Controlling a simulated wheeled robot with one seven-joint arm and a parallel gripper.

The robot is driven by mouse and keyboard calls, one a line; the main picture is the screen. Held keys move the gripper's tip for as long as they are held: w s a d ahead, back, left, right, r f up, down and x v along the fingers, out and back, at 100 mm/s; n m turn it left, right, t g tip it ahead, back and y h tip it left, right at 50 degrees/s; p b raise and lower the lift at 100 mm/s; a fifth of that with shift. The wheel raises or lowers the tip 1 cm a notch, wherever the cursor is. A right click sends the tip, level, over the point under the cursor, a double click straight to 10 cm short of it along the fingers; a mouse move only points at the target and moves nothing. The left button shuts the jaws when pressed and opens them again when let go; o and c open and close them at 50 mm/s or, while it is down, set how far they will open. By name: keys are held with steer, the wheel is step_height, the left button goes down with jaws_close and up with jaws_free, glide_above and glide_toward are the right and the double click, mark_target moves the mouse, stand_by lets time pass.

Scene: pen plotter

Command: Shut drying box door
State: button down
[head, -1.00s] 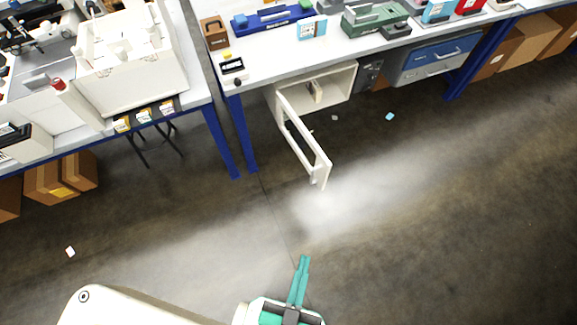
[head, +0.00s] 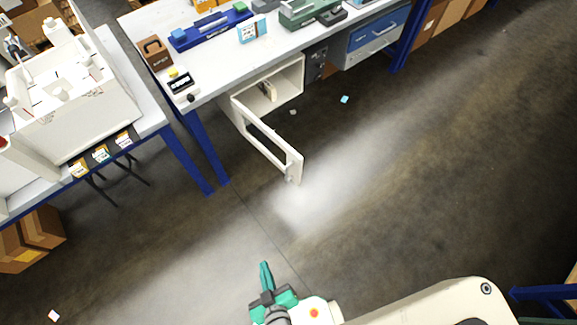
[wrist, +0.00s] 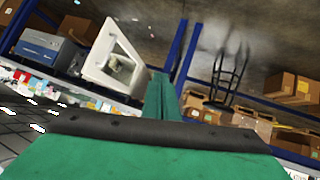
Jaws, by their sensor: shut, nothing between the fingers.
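The drying box (head: 276,86) is a cream box under the right-hand workbench, open at the front with a small object inside. Its framed door (head: 268,143) stands swung wide open, jutting out over the floor, with a handle (head: 293,174) near its free end. My gripper (head: 265,266) is over the floor in front of the door, apart from it, its teal fingers shut and empty. In the wrist view the door (wrist: 109,56) shows tilted beyond the fingers (wrist: 161,92), with part of the box seen through its frame.
The workbench (head: 215,72) with tools stands above the box on blue legs (head: 203,143). A second bench with a large white machine (head: 65,90) stands at left. A blue-grey drawer unit (head: 372,36) is right of the box.

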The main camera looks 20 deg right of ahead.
steer(key=w+d+f+n+g+h, duration=0.1)
steer(key=w+f+n+g+h, duration=0.2)
steer(key=f, duration=0.9)
steer(key=h, duration=1.3)
glide_toward(297, 160)
steer(key=shift+m, duration=0.4)
steer(key=x, duration=0.6)
steer(key=shift+w+d+f, duration=0.15)
steer(key=shift+f, duration=0.05)
steer(key=shift+d, duration=0.15)
